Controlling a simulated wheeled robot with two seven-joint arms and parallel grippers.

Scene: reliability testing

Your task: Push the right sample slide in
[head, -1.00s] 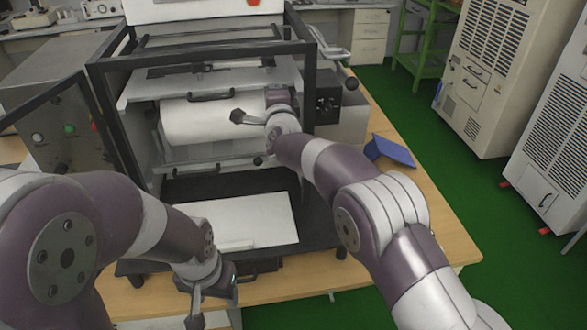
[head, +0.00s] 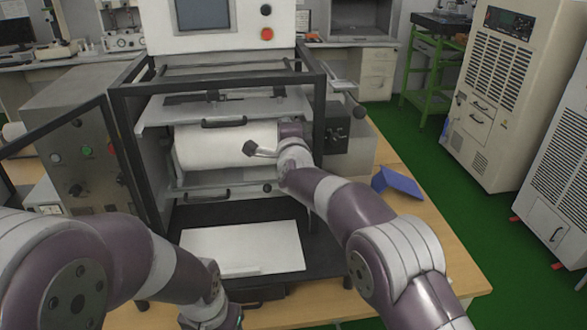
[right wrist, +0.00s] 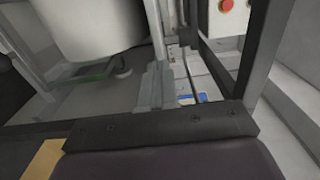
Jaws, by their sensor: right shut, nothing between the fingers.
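The test machine (head: 119,120) stands on the table with an open black frame. Inside it is a white roll (head: 210,148) between an upper shelf (head: 160,113) and a lower shelf (head: 178,197), each with a dark front handle. I cannot tell which part is the right sample slide. My right arm reaches in beside the roll's right end; its wrist hides the fingers in the head view. In the right wrist view my right gripper (right wrist: 154,82) is shut and empty, with the roll (right wrist: 95,25) to its left. My left gripper is below the head view's edge.
A white plate (head: 245,247) lies on the black base in front of the machine. A blue object (head: 398,183) lies on the table at right. A dark box (head: 337,130) is on the machine's right side. An open door frame (head: 60,135) stands at left.

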